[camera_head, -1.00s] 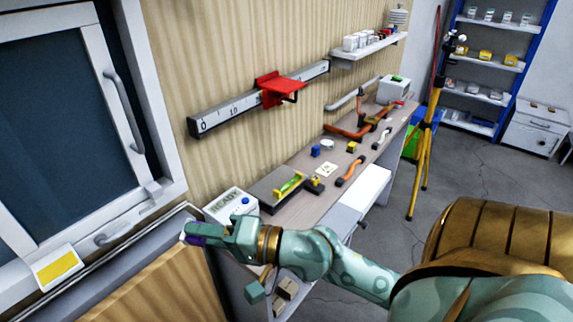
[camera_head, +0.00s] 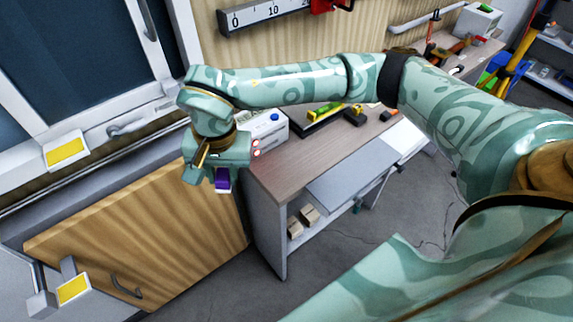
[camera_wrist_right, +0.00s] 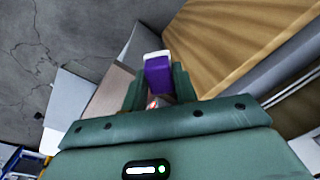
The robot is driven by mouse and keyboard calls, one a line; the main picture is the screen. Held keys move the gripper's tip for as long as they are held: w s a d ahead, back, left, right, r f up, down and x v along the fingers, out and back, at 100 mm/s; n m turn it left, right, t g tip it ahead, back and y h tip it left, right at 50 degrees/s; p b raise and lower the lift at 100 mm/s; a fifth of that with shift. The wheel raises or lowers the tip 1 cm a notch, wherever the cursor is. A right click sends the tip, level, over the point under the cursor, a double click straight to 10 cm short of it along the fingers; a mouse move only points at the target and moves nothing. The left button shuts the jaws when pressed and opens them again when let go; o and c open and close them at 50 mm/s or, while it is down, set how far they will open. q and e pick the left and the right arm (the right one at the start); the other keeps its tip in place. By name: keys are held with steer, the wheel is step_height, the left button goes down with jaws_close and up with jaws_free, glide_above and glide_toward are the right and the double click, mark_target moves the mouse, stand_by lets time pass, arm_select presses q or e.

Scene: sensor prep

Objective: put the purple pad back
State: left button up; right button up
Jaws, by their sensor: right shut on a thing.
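The purple pad (camera_head: 222,180) is a small purple block with a white end. My right gripper (camera_head: 214,180) is shut on it and points down in front of the wooden cabinet door, left of the workbench. In the right wrist view the pad (camera_wrist_right: 158,75) sits between the two fingers of my right gripper (camera_wrist_right: 158,90), its white end outward. The gripper hides part of the pad. The place the pad belongs to cannot be told from these frames. My left gripper is not in view.
A wooden cabinet door (camera_head: 150,230) with a dark handle is below the window. Yellow-and-white pads sit on the window frame (camera_head: 66,150) and at the cabinet's lower left (camera_head: 73,289). The workbench (camera_head: 275,165) stands to the right, with a white box (camera_head: 272,127) near its end.

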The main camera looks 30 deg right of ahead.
steer(key=w+d+m, duration=0.1)
steer(key=d+m, duration=0.1)
steer(key=d, duration=0.3)
steer(key=b, duration=0.3)
glide_above(287, 170)
steer(key=a, duration=0.1)
steer(key=shift+g+h, duration=0.3)
steer(key=shift+g, duration=0.1)
steer(key=f, duration=0.7)
steer(key=shift+s+a+f, duration=0.15)
steer(key=shift+a+f, duration=0.05)
steer(key=shift+f, duration=0.05)
steer(key=shift+d+f, duration=0.45)
steer(key=shift+f, duration=0.05)
steer(key=f, duration=0.3)
steer(key=shift+d+f+n+b, duration=0.3)
steer(key=shift+f+b, duration=0.1)
steer(key=o, duration=0.9)
steer(key=shift+r, duration=0.1)
step_height(287, 170, up, 12)
steer(key=p, duration=0.3)
